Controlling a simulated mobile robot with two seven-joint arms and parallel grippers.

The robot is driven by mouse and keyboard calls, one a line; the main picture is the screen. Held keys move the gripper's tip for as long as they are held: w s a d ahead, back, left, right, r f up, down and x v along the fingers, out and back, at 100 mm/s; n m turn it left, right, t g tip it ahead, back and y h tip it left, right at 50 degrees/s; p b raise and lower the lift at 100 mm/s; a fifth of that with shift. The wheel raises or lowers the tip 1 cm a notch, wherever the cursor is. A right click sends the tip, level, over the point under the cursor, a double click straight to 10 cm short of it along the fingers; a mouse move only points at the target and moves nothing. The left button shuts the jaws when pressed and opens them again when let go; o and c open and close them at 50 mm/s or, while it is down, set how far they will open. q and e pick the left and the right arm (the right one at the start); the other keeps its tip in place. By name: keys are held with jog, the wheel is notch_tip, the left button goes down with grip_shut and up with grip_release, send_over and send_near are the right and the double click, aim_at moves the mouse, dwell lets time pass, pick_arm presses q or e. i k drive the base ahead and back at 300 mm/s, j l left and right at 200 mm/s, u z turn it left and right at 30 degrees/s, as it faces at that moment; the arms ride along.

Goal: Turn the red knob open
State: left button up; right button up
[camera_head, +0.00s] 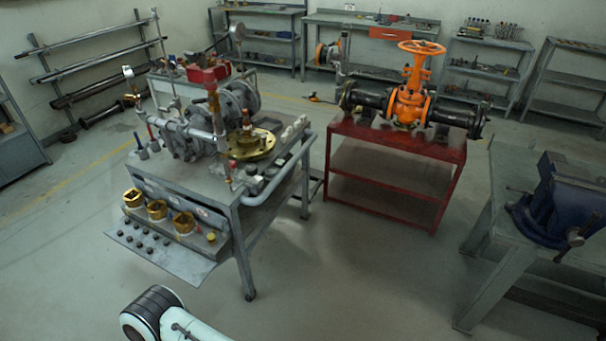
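An orange gate valve (408,105) stands upright on a red table right of the middle, set in a dark horizontal pipe (455,114). An orange spoked handwheel (422,47) tops its stem. It is the only large wheel-shaped knob I see, and it looks orange rather than red. Nothing touches it. I cannot tell how far the valve is open. Neither of my grippers is in view. Only a white and black part of my own arm shows at the bottom edge, left of the middle, far from the valve.
The red table (395,148) has clear floor (350,270) in front. A grey workbench (210,185) with pumps and brass parts stands to its left. A bench (500,215) with a blue vise (560,205) stands at right. Shelves line the back wall.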

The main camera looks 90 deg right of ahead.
aim_at(232, 164)
jog(key=z, duration=2.55)
jog(key=i+l+u, duration=0.1)
jog(key=u, duration=1.45)
jog(key=l+u, duration=0.95)
jog(key=k+l+u, duration=0.2)
jog(key=l, duration=0.15)
jog(key=l+u, duration=0.2)
jog(key=l, duration=0.15)
jog(key=k+l+u, duration=0.3)
jog(key=l, duration=0.25)
jog(key=k+l, duration=0.25)
jog(key=k+l+u, duration=0.15)
jog(key=l, duration=0.3)
